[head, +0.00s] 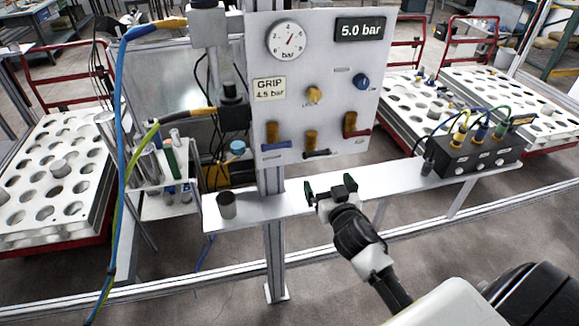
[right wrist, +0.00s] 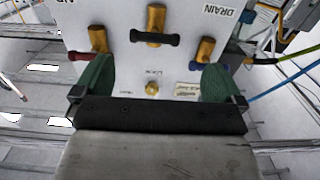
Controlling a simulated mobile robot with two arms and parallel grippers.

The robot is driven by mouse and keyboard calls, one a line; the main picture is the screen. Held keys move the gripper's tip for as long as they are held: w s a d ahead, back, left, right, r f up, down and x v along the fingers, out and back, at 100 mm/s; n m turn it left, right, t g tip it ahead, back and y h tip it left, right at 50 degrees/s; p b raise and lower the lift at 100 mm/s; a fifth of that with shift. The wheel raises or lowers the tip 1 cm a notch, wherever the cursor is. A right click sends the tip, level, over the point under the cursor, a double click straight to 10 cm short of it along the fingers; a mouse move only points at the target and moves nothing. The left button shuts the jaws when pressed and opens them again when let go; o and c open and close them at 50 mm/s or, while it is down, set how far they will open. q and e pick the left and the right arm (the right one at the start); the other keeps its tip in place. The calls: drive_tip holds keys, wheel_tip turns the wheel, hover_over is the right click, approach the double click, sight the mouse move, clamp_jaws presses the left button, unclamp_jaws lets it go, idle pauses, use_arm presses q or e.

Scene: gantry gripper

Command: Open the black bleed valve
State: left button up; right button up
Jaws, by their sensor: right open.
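The black bleed valve has a brass body (head: 311,139) and a black lever (head: 317,154), in the bottom row of the white upright panel (head: 330,80), between a blue-levered and a red-levered valve. The black lever (right wrist: 154,38) lies crosswise to its brass body in the right wrist view, which shows the panel upside down. My right gripper (head: 330,187) is open and empty, below and in front of the panel. Its green fingers (right wrist: 154,82) are wide apart in the wrist view, with the black lever between their lines but not touched. My left gripper is not in view.
The blue lever (head: 275,146) and red lever (head: 357,133) flank the black one. A brass lock knob (head: 313,95) sits above. A narrow white shelf (head: 385,185) runs below the panel, with a grey cup (head: 227,206) and a black connector box (head: 478,152).

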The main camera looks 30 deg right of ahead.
sight(318, 155)
drive_tip(key=x, duration=0.3)
drive_tip(key=r+p+x, duration=0.1)
drive_tip(key=x, duration=0.3)
drive_tip(key=p+x, duration=0.1)
drive_tip(key=x, duration=0.2)
drive_tip(key=shift+w+d+r, duration=0.15)
drive_tip(key=shift+d+r, duration=0.15)
drive_tip(key=shift+w+d+f, duration=0.1)
drive_tip(key=shift+w+d, duration=0.05)
drive_tip(key=shift+w, duration=0.2)
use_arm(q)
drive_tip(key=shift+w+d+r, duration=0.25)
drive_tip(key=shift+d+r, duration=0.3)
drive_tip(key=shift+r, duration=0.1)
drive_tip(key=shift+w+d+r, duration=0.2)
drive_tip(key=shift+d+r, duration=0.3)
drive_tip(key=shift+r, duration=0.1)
use_arm(e)
drive_tip(key=shift+c, duration=0.2)
drive_tip(key=c, duration=0.5)
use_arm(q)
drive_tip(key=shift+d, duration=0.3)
